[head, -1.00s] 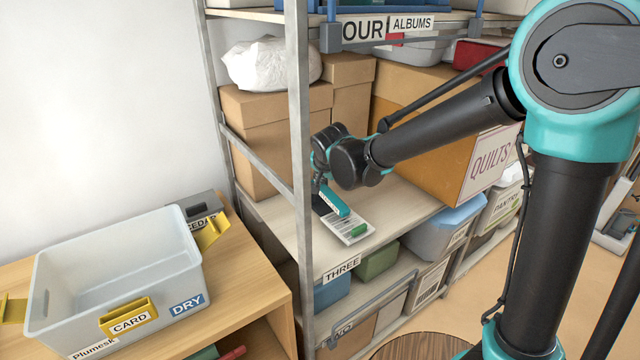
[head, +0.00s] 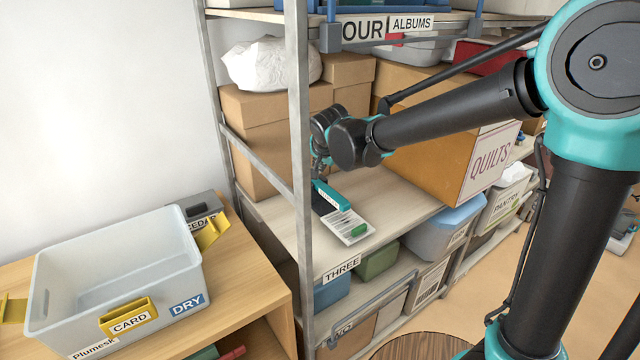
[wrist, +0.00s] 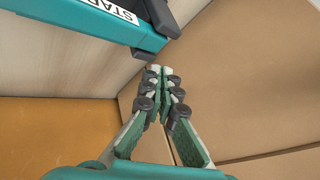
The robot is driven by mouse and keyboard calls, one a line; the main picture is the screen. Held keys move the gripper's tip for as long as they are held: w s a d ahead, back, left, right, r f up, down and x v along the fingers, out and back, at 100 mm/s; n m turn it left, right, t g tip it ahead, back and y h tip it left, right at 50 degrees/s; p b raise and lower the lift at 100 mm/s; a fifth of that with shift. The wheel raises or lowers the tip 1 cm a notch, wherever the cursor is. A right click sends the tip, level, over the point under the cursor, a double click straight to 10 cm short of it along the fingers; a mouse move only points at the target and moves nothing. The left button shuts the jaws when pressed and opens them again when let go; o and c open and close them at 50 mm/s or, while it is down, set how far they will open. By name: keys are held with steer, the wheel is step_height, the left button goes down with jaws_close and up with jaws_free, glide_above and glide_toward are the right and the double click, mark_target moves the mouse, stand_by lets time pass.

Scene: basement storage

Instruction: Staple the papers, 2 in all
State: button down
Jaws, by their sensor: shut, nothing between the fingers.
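A teal stapler (head: 331,195) with a white label and dark parts is on the wooden shelf board marked THREE. It lies at the far end of white paper with dark print (head: 346,222); whether a sheet is between its jaws is not clear. A small green object (head: 359,230) is on the near end of the paper. My gripper (head: 320,174) is over the shelf by the stapler's far end, small and partly hidden in the head view. In the wrist view my gripper (wrist: 164,72) is shut and empty, beside and apart from the stapler (wrist: 95,22).
Cardboard boxes (head: 262,140) stand behind the shelf space, and a large QUILTS box (head: 425,135) stands to the right. A metal post (head: 299,150) rises in front. A grey CARD bin (head: 190,265) sits on the wooden table at left. Bare shelf lies right of the stapler.

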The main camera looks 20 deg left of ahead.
steer(key=shift+w+a+r, duration=0.1)
steer(key=shift+a+r, duration=0.05)
steer(key=shift+r, duration=1.35)
steer(key=s+d+f+n+g+h, duration=0.1)
steer(key=d+f, duration=0.2)
steer(key=d, duration=1.1)
steer(key=s+d+f+h, duration=0.1)
steer(key=d+f, duration=0.3)
steer(key=d, duration=0.9)
steer(key=s+d+f, duration=0.5)
steer(key=s+d, duration=0.3)
steer(key=d, duration=0.1)
steer(key=s+d+f+n+g+h, duration=0.1)
steer(key=s+d+f, duration=0.4)
steer(key=s+d, duration=0.3)
steer(key=shift+d+n+g+h, duration=0.3)
steer(key=shift+d, duration=0.35)
